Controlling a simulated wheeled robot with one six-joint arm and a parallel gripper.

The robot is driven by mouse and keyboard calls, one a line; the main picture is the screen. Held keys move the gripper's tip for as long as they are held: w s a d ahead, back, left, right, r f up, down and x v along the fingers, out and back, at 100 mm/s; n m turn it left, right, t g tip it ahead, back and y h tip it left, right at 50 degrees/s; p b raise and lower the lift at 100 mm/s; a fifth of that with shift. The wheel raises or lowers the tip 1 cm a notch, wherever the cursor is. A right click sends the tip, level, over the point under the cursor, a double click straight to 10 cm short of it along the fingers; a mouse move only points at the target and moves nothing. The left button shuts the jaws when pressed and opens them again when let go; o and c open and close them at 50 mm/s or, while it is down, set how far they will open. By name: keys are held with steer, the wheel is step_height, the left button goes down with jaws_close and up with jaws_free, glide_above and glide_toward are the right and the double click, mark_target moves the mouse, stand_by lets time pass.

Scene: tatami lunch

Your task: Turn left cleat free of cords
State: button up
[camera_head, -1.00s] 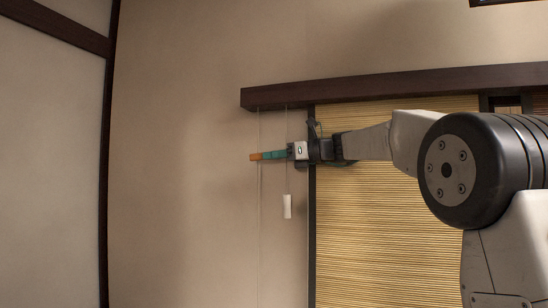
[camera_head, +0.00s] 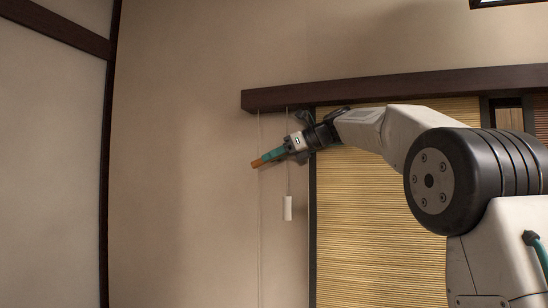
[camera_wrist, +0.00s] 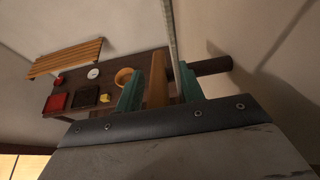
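My gripper (camera_head: 272,157) is high by the wall, left of the blind, pointing left and slightly down. Its teal fingers also show in the wrist view (camera_wrist: 160,88), one on each side of an orange-brown piece (camera_wrist: 157,82). This piece sticks out past the fingertips in the head view (camera_head: 257,162), in line with them, and looks held; I cannot tell whether it is the left cleat. A thin pale cord (camera_head: 260,220) hangs down past it. Another cord ends in a white pull (camera_head: 288,208) below my gripper. No cord wrapping is clear.
A dark rail (camera_head: 400,90) runs above the bamboo blind (camera_head: 385,220). In the wrist view, a low dark table (camera_wrist: 117,76) carries a wooden bowl (camera_wrist: 124,76) and small dishes, with a slatted wooden bench (camera_wrist: 68,57) beyond. The wall left of the cords is bare.

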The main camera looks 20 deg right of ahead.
steer(key=s+d, duration=0.7)
steer(key=d, duration=0.3)
steer(key=shift+s+d+r, duration=0.2)
steer(key=shift+s+d, duration=0.1)
steer(key=shift+d, duration=0.05)
